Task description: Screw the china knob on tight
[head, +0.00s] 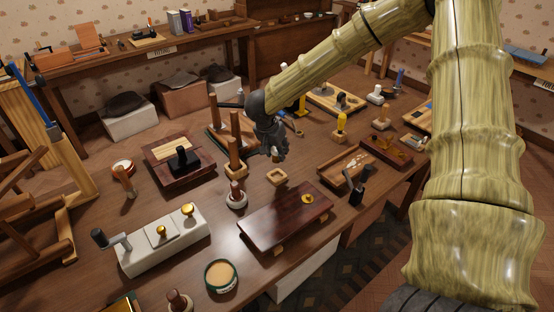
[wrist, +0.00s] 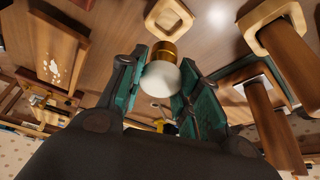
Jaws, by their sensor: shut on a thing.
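The white china knob (wrist: 160,80) is between the two teal fingers of my gripper (wrist: 160,88) in the wrist view. The fingers are shut on its sides. A brass-coloured round part (wrist: 168,52) shows at the knob's far end; I cannot tell whether it belongs to the knob. In the head view my gripper (head: 278,154) is over the middle of the table and the knob cannot be made out. A dark red-brown board (head: 275,222) lies to the front on small wooden blocks, with a small brass piece (head: 307,198) on top. My gripper is apart from this board.
A square wooden ring (head: 278,177) lies just below my gripper. Wooden posts (head: 235,150) stand close to its left. A shallow wooden tray (head: 340,178) is at right. A white block with brass knobs (head: 140,256) is at front left. Bare tabletop shows between these.

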